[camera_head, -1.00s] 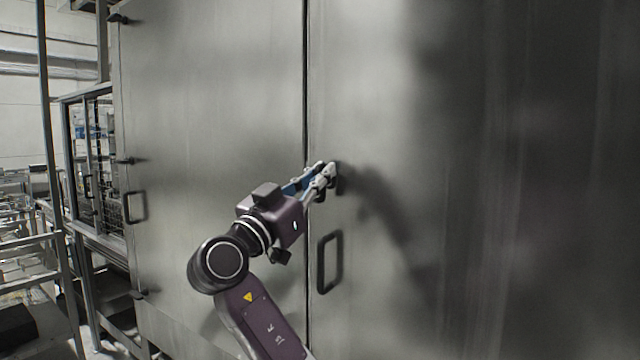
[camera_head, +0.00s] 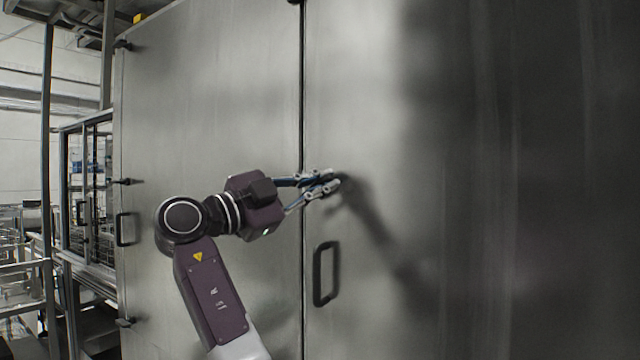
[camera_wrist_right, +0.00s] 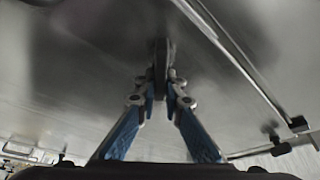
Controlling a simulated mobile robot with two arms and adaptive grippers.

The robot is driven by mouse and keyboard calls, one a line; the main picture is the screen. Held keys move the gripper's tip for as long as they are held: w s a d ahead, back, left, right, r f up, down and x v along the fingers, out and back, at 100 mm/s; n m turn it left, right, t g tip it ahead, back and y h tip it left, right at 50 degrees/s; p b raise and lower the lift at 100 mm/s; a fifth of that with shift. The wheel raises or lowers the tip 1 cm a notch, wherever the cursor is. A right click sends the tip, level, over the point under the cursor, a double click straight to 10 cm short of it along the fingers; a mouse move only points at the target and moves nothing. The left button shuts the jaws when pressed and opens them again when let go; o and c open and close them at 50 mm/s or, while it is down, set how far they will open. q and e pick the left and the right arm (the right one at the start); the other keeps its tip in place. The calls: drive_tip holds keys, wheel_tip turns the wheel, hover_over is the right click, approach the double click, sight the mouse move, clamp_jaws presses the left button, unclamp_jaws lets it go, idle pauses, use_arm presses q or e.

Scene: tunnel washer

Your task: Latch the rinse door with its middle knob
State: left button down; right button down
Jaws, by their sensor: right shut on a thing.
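The tall steel door (camera_head: 360,120) right of the vertical seam carries a dark D-shaped handle (camera_head: 326,273). My right gripper (camera_head: 328,184) is at this door's seam-side edge, above the handle, with its fingers nearly level. It is shut on the dark middle knob, which the fingers mostly hide in the head view. In the right wrist view the knob (camera_wrist_right: 160,62) shows as a narrow dark bar between the fingertips (camera_wrist_right: 161,85), close against the steel. I cannot tell whether the latch is engaged. The door looks flush with the panel beside it. My left gripper is not in view.
Left of the seam is another wide steel panel (camera_head: 210,110) with its own handle (camera_head: 124,230) and small dark knobs, one of them a middle knob (camera_head: 125,182). A dark knob (camera_head: 296,2) sits at the seam's top. Metal framework (camera_head: 85,190) stands at far left.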

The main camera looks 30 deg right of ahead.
drive_tip(key=m, duration=0.2)
drive_tip(key=m+g+y+p, duration=0.1)
drive_tip(key=m, duration=0.1)
drive_tip(key=m+p, duration=0.1)
drive_tip(key=shift+s+f+m+y, duration=0.15)
drive_tip(key=shift+f+m+y, duration=0.1)
drive_tip(key=shift+m+y, duration=0.15)
drive_tip(key=shift+d+f+m+y+p, duration=0.1)
drive_tip(key=shift+f+m+y+p, duration=0.25)
drive_tip(key=shift+m+p, duration=0.5)
drive_tip(key=shift+m, duration=0.25)
drive_tip(key=c, duration=2)
unclamp_jaws()
drive_tip(key=shift+c, duration=0.2)
drive_tip(key=a, duration=1.2)
